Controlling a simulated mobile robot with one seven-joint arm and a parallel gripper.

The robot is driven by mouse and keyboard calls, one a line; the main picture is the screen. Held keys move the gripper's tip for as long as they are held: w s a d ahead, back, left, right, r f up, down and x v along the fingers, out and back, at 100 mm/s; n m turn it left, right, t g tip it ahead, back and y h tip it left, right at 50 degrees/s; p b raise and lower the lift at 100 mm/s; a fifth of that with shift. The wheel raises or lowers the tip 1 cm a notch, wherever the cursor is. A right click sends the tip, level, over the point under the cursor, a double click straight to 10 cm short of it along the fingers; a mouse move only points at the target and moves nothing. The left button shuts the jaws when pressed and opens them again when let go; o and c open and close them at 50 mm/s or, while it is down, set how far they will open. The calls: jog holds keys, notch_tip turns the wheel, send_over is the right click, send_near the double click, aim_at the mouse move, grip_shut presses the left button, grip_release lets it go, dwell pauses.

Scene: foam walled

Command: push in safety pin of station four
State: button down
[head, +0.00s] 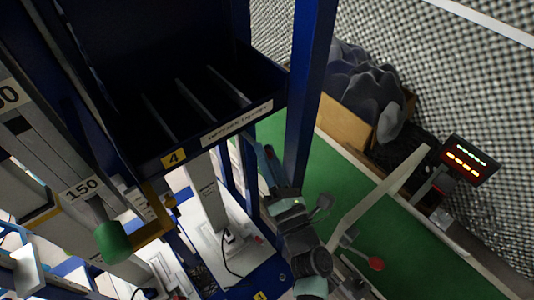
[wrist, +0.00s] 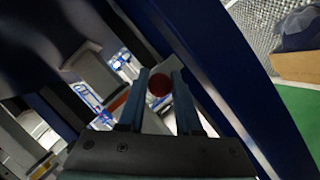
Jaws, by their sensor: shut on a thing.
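In the wrist view, my gripper (wrist: 160,76) has its two blue fingers on either side of a round red knob, which I take as the safety pin (wrist: 158,85). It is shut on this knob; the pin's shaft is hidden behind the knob. In the head view, my gripper (head: 266,158) is beside the blue upright, to the right of the dark bin of station four (head: 215,128), which bears a yellow "4" label. The pin cannot be made out in the head view.
A blue upright post (head: 305,90) stands close to my gripper. A green conveyor belt (head: 330,180) runs to the right, with a red-lit display (head: 470,158) beyond it. A cardboard box (head: 343,122) of grey lumps is behind. A green knob (head: 112,242) is at left.

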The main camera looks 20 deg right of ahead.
aim_at(254, 142)
jog(key=w, duration=0.1)
jog(key=w+a+b, duration=0.1)
jog(key=w, duration=0.2)
jog(key=shift+a+b, duration=0.35)
jog(key=shift+b, duration=0.05)
jog(key=shift+r, duration=0.1)
jog(key=c, duration=0.9)
grip_release()
jog(key=shift+w, duration=0.1)
jog(key=shift+o, duration=0.2)
jog(key=b+v, duration=0.1)
jog(key=v, duration=1.2)
jog(key=shift+b, duration=0.4)
